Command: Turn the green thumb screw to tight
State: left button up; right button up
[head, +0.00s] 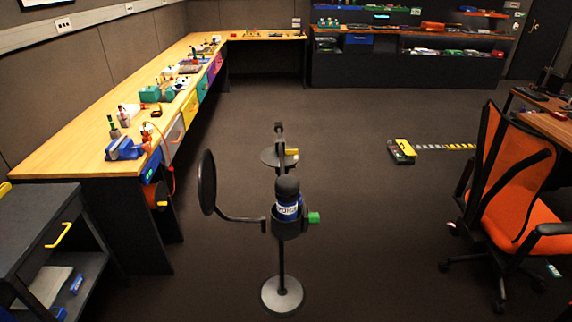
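The green thumb screw (314,217) sticks out on the right side of a black holder (287,230) on a floor stand. The holder carries a dark microphone (288,192) with a blue and white band. The screw is small here, and I cannot tell whether it is tight or loose. A round black disc (207,182), joined by a curved arm, stands to the left of the microphone. The stand's round grey base (282,295) rests on the floor. Neither of my grippers shows in the head view.
A long wooden workbench (60,150) with many tools runs along the left wall. A dark cart (40,235) stands at the lower left. An orange office chair (515,210) is at the right. Open floor (390,250) lies between stand and chair.

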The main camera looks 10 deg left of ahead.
aim_at(313, 217)
jog(key=i+l+u, duration=0.15)
jog(key=l+u, duration=0.55)
jog(key=i+l+u, duration=0.1)
jog(key=l+u, duration=0.25)
jog(key=l, duration=0.15)
jog(key=l+u, duration=0.1)
jog(key=u, duration=0.25)
jog(key=i+l+u, duration=0.1)
jog(key=u, duration=0.25)
jog(key=l+u, duration=0.15)
jog(key=u, duration=0.2)
